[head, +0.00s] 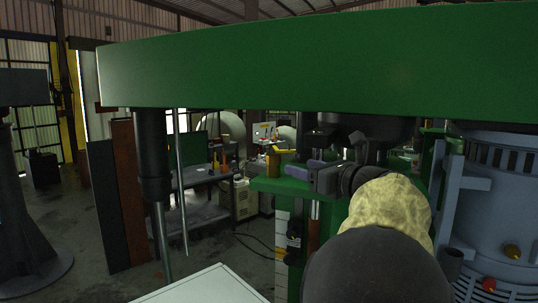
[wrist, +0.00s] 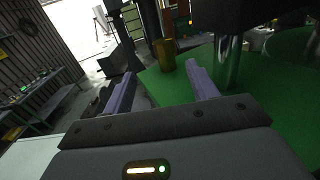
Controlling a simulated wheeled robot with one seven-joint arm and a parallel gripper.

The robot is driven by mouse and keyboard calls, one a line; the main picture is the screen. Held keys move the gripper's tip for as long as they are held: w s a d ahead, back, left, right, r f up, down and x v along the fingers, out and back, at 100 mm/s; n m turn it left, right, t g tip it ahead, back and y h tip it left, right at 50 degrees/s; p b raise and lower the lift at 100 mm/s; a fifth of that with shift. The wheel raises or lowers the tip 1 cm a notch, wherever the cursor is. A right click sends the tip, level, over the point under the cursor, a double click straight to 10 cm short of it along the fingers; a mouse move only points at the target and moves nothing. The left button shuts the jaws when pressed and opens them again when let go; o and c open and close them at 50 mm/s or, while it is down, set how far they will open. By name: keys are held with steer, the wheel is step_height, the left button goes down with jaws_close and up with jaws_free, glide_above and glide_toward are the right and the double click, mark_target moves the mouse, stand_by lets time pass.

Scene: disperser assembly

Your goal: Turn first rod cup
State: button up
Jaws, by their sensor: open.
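The rod cup, a small brass-yellow cylinder (head: 273,160), stands upright at the far left end of the green plate (head: 262,186) in the head view. In the wrist view the yellow cup (wrist: 167,55) stands on the green plate (wrist: 170,88), just beyond the fingertips and between their lines. My gripper (head: 293,168) is open, with two purple fingers spread apart. In the wrist view nothing is between the fingers of my gripper (wrist: 160,71). The cup's lower part is partly hidden in the head view.
A thick green beam (head: 320,65) spans the top of the head view. A metal post (wrist: 229,60) rises close to the right finger. A dark column (head: 153,150) hangs at left, and a blue-grey motor housing (head: 500,200) stands at right. A workbench (head: 195,180) is behind.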

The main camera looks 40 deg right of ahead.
mark_target(268, 156)
steer(key=w+p, duration=0.5)
steer(key=w, duration=0.9)
steer(key=shift+w, duration=0.2)
steer(key=c, duration=1)
steer(key=shift+s+d, duration=0.1)
steer(key=shift+d, duration=0.1)
steer(key=shift+a, duration=0.25)
steer(key=shift+h, duration=0.3)
